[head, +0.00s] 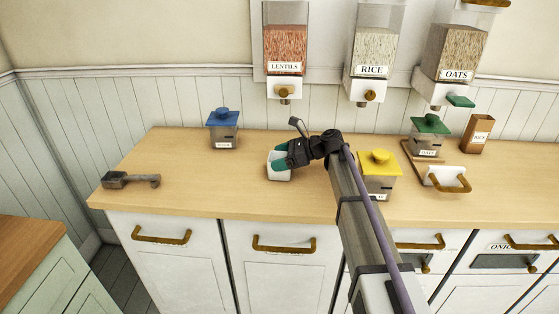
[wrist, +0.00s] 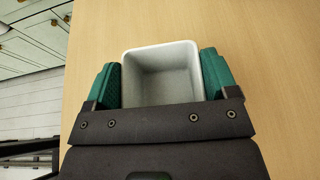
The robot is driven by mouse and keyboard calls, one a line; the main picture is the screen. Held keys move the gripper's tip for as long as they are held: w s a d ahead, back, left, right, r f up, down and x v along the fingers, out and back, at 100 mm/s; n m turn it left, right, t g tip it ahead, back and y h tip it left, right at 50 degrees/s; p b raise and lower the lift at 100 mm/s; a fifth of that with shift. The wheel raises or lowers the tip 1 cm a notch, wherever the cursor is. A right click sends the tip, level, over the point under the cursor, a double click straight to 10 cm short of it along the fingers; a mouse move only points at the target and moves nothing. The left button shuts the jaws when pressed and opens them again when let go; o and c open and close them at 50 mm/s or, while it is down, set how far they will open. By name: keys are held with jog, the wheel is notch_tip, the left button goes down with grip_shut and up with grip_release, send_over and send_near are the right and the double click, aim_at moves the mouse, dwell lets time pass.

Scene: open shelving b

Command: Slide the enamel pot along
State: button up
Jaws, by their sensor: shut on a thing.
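The white enamel pot (head: 279,173) stands on the wooden counter, left of the yellow-lidded jar. In the wrist view the pot (wrist: 163,58) is square, open at the top and looks empty inside. My gripper (head: 281,161) reaches it from above and the right. Its teal fingers lie on two opposite sides of the pot, and my gripper (wrist: 161,85) is shut on it. The near wall of the pot is partly hidden by the dark gripper body.
A blue-lidded jar (head: 223,130) stands at the back left and a grey tool (head: 130,180) lies at the left end. A yellow-lidded jar (head: 379,176) and green-lidded jar (head: 430,137) stand right. The counter (head: 205,185) is clear left of the pot.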

jog(key=shift+w+d, duration=0.15)
jog(key=shift+w, duration=2.55)
jog(key=shift+w+d, duration=0.15)
jog(key=shift+w, duration=2.55)
jog(key=shift+w+d, duration=0.15)
jog(key=shift+w, duration=2.55)
jog(key=o, duration=0.9)
